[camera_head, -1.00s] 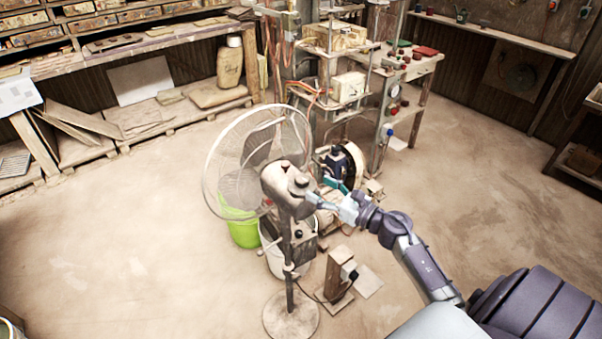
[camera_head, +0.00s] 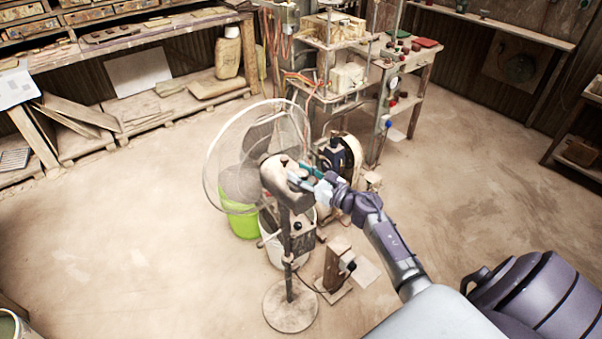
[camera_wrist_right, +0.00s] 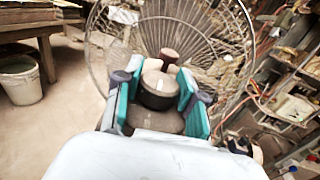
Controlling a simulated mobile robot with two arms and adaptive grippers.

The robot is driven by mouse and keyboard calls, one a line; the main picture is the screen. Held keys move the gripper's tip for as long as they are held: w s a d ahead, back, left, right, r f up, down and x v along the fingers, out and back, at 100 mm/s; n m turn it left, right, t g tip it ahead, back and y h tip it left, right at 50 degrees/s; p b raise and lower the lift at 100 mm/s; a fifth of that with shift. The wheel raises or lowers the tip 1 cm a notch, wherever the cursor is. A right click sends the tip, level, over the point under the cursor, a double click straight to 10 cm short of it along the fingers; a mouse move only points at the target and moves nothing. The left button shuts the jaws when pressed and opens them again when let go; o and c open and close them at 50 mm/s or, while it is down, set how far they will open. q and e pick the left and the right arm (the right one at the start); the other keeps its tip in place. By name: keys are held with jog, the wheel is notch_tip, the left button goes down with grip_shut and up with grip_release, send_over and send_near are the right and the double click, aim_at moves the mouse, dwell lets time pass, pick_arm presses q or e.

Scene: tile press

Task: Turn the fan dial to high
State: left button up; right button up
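The pedestal fan has a round wire cage (camera_head: 222,160) and a beige motor housing (camera_head: 276,178) on a dark pole. The fan dial, a round dark knob with a beige top and a pale mark (camera_wrist_right: 158,90), sits on top of the housing in the right wrist view. My right gripper (camera_head: 303,178) is at the back of the housing. In the wrist view its teal-padded fingers (camera_wrist_right: 158,95) stand apart on either side of the dial. Whether the pads touch it is hard to tell. A smaller reddish-brown knob (camera_wrist_right: 169,56) is just beyond. My left gripper is not in view.
A lime bucket (camera_head: 243,222) and a white bucket (camera_head: 272,250) stand behind the fan pole. The fan's round base (camera_head: 290,307) is on the floor beside a small wooden pedal post (camera_head: 335,265). The press bench is behind.

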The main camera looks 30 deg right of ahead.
jog(key=c, duration=0.4)
